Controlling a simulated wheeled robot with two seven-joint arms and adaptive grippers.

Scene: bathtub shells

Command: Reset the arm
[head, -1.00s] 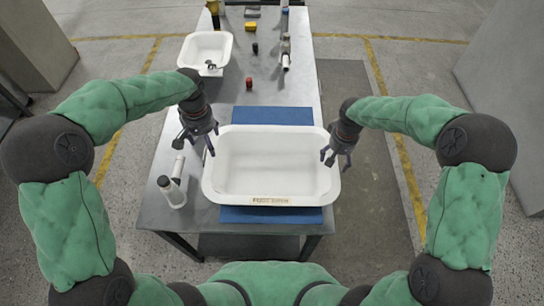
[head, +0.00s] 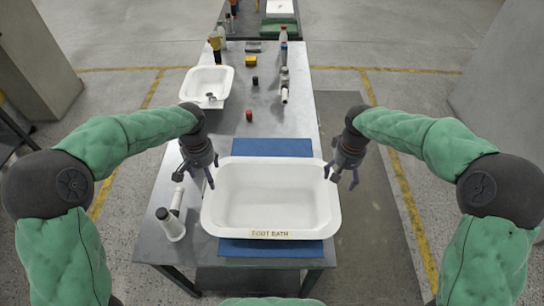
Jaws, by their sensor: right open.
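My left gripper (head: 199,172) hangs at the upper left of the white foot bath (head: 270,199), its fingers spread and pointing down, with nothing between them. My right gripper (head: 345,172) is open and empty at the upper right of the foot bath, beside its right rim and over the table's right edge. The foot bath is an empty white tub with a "FOOT BATH" label on its near rim. It rests on a blue mat (head: 271,147) on the metal table (head: 300,120).
A smaller white tub (head: 207,87) with a small item inside stands at the back left. A red item (head: 249,115), a yellow item (head: 251,61) and several bottles stand farther back.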

